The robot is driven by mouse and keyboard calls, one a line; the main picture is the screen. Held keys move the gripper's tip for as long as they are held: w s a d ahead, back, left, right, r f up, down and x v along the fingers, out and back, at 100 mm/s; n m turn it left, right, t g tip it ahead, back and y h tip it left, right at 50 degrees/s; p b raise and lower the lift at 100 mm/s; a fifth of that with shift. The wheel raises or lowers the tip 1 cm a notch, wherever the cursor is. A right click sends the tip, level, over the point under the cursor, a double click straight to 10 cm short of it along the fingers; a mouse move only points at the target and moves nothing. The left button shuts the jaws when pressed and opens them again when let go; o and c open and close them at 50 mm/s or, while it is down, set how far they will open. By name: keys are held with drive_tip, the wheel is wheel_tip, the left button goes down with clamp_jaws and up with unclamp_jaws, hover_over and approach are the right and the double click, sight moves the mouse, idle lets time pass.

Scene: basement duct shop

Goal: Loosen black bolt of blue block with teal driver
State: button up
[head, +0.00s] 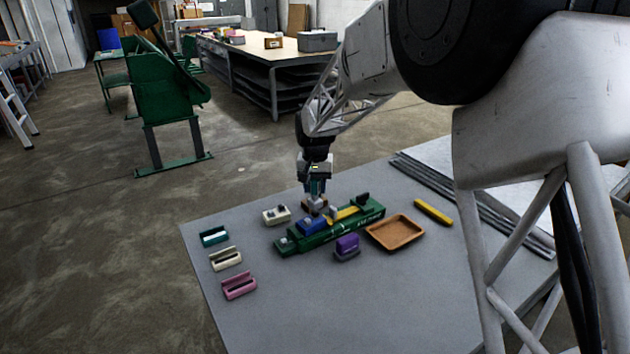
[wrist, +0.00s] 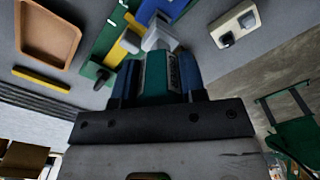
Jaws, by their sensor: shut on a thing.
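My gripper (head: 315,186) is over the green fixture (head: 330,231) in the head view. It is shut on the teal driver (wrist: 155,76), which sits between its fingers in the wrist view. The blue block (head: 313,226) sits on the fixture below the gripper and shows partly at the top of the wrist view (wrist: 170,8). The driver's pale lower end (wrist: 158,36) is over or beside the block; I cannot tell whether they touch. The black bolt cannot be made out, and the driver covers part of the block.
A yellow piece (head: 344,213) is on the fixture, with a purple block (head: 346,248) in front. A brown tray (head: 396,232) and yellow bar (head: 433,212) are right. A cream block (head: 276,215) and teal (head: 214,236), cream (head: 226,259) and pink (head: 239,286) holders are left. The front table is clear.

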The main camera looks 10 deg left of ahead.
sight(315, 194)
drive_tip(key=shift+f, duration=0.55)
drive_tip(key=shift+f, duration=1)
idle(1.6)
drive_tip(key=shift+n, duration=0.3)
